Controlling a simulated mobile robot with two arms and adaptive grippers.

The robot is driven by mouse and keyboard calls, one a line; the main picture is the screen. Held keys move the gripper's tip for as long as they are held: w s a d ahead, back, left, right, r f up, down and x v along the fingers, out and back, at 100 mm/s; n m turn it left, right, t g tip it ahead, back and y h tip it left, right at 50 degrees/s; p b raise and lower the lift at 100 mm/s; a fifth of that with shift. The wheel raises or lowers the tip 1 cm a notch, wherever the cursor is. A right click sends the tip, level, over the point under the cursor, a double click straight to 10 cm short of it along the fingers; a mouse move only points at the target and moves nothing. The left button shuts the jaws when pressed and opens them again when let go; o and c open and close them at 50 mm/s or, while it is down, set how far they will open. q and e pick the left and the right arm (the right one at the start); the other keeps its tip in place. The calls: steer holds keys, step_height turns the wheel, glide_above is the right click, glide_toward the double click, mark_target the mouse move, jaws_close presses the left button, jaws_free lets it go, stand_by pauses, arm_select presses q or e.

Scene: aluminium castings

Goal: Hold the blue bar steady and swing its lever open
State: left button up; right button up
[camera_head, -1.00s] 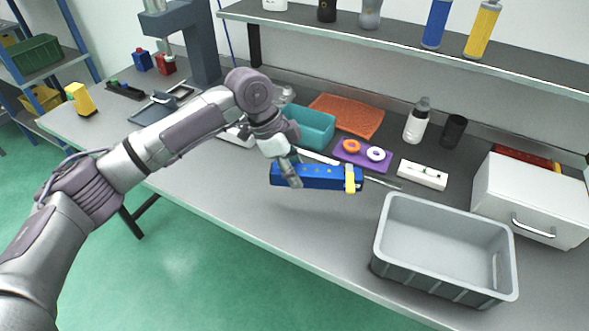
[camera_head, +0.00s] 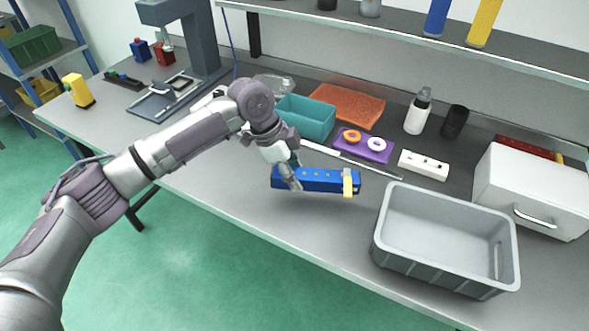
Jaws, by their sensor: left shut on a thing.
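The blue bar (camera_head: 322,180) is a long blue block with small yellowish dots along its top, near the front edge of the grey table. A yellow piece (camera_head: 348,183) crosses its right end and looks like the lever; its exact angle is hard to tell. My left gripper (camera_head: 290,179) is shut on the bar near its left end, with one finger showing on the front side. The other finger is hidden behind the bar. My right gripper is not in view.
A grey open crate (camera_head: 447,270) stands right of the bar, with a white drawer box (camera_head: 545,190) beyond it. Behind the bar lie a thin rod (camera_head: 365,167), a purple tray (camera_head: 378,155), a teal bin (camera_head: 318,112) and a white block (camera_head: 423,164). A shelf (camera_head: 400,38) overhangs the back.

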mark_target(294, 199)
arm_select(q)
steer(key=shift+f+b, duration=0.7)
steer(key=shift+f, duration=1.95)
steer(key=shift+r+p, duration=0.1)
steer(key=shift+p, duration=0.35)
